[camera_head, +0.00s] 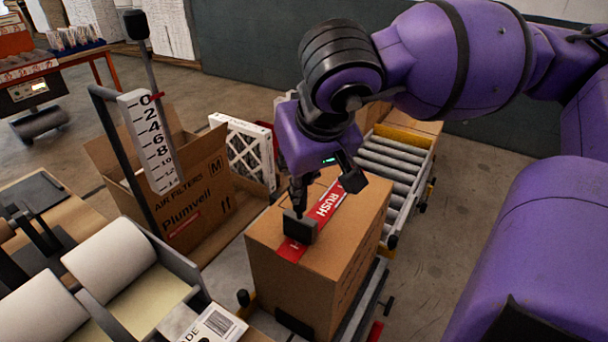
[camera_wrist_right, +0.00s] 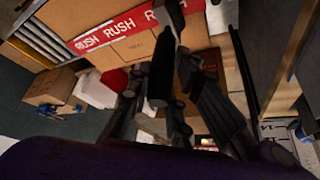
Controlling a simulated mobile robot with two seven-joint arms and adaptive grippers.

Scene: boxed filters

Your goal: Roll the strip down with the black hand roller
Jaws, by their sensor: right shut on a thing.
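The red strip (camera_head: 327,203) printed RUSH lies along the top of a closed cardboard box (camera_head: 345,235), and its near end reaches the box's near edge. It also shows in the right wrist view (camera_wrist_right: 115,33). My right gripper (camera_head: 300,190) is above the box, shut on the black hand roller (camera_head: 299,226). The roller's dark head is over the strip near its near end and covers part of it. I cannot tell whether it presses on the strip. In the right wrist view the roller (camera_wrist_right: 161,72) shows between the dark fingers. My left gripper is not in view.
The box stands on a roller conveyor (camera_head: 392,165) that runs back. An open Air Filters carton (camera_head: 190,200) and a scale-marked post (camera_head: 150,140) stand to the left. A bench with paper rolls (camera_head: 120,258) is at the front left. Free floor (camera_head: 475,190) lies to the right.

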